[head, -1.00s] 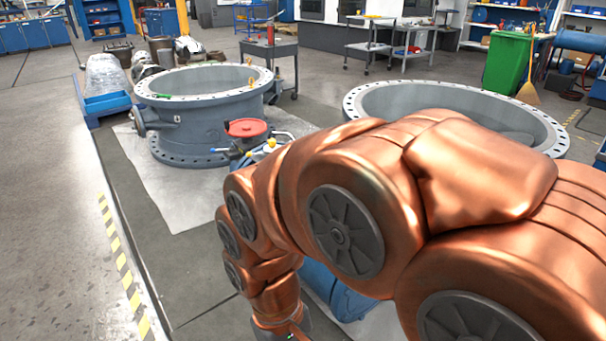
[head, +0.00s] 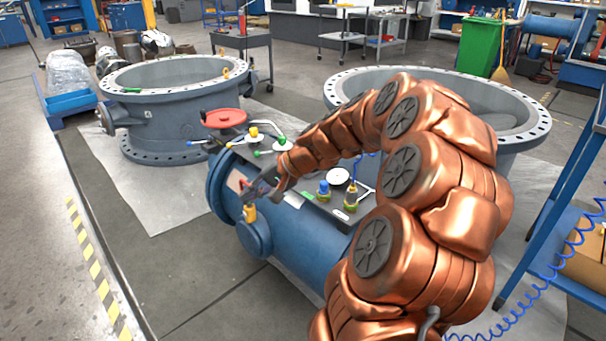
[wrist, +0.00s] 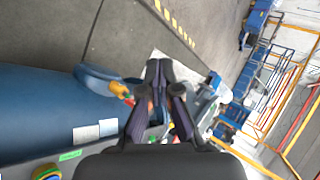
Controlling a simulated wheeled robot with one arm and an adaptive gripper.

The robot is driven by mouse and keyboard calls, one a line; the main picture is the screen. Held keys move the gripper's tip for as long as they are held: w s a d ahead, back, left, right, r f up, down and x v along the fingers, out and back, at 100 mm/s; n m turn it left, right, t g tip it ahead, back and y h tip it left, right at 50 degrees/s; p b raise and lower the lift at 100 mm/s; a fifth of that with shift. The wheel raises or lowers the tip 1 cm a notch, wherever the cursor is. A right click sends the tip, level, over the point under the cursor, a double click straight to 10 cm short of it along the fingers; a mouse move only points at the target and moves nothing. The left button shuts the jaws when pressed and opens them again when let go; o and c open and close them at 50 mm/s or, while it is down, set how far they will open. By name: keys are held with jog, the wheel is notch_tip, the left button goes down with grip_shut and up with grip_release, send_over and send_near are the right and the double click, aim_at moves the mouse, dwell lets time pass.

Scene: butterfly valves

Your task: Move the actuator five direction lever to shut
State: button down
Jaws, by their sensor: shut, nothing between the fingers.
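A blue cylindrical actuator (head: 325,250) lies in the middle of the head view. It fills the left of the wrist view (wrist: 30,115). My gripper (head: 250,189) is over its left end, fingertips together and empty. In the wrist view, the fingertips (wrist: 159,68) meet just right of a yellow-orange fitting (wrist: 120,90). The same fitting (head: 250,213) hangs just below the gripper in the head view. I cannot tell if they touch. Small levers with a yellow knob (head: 253,132) and a green-tipped handle (head: 262,153) stand behind. I cannot tell which part is the direction lever.
A red handwheel (head: 224,118) stands behind the actuator. A panel with a blue knob (head: 324,188) and a gauge (head: 339,177) lies under my forearm. Large flanged valves stand behind left (head: 175,110) and right (head: 520,135). A blue frame (head: 555,170) is at right. The left floor is open.

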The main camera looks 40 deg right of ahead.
jog(key=s+d+f+m+t+h+b, duration=0.1)
jog(key=s+d+f+m+t+h, duration=0.2)
jog(key=d, duration=1)
jog(key=s+d+m+t+h+b, duration=0.15)
jog(key=d+m, duration=0.25)
jog(key=d, duration=1)
jog(key=shift+t+h, duration=0.25)
jog(key=shift+h, duration=0.1)
jog(key=b+x, duration=0.1)
jog(key=x, duration=0.3)
jog(key=b+x, duration=0.1)
jog(key=x, duration=0.3)
jog(key=b+x, duration=0.1)
jog(key=x, duration=0.3)
jog(key=shift+w+a+r, duration=0.1)
jog(key=shift+w+a, duration=0.05)
jog(key=shift+a, duration=0.15)
jog(key=shift+w+b, duration=0.3)
jog(key=shift+w, duration=0.55)
jog(key=shift+d, duration=0.1)
